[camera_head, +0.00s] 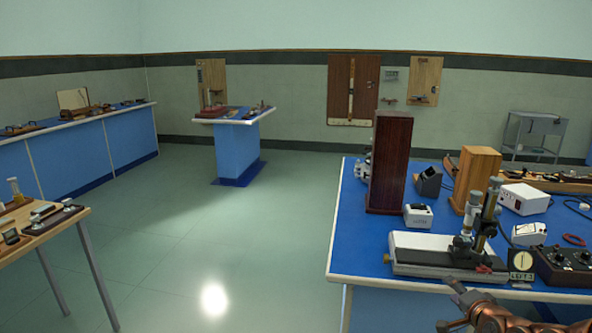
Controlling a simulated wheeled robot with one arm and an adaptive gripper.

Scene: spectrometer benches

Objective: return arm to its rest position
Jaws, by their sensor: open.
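My gripper (449,305) shows at the bottom right, copper-coloured, in front of the near edge of the blue-topped bench (352,262). Its two fingers point left and are spread apart, with nothing seen between them. The rest of my arm runs out of the picture at the lower right corner.
On the bench, close beyond my gripper, stand a white-based instrument (420,252), a black dial box (562,268) and a small "LEFT 3" sign (521,264). A tall dark wooden block (390,160) stands behind. A table (62,225) is at left; open floor (215,235) lies between.

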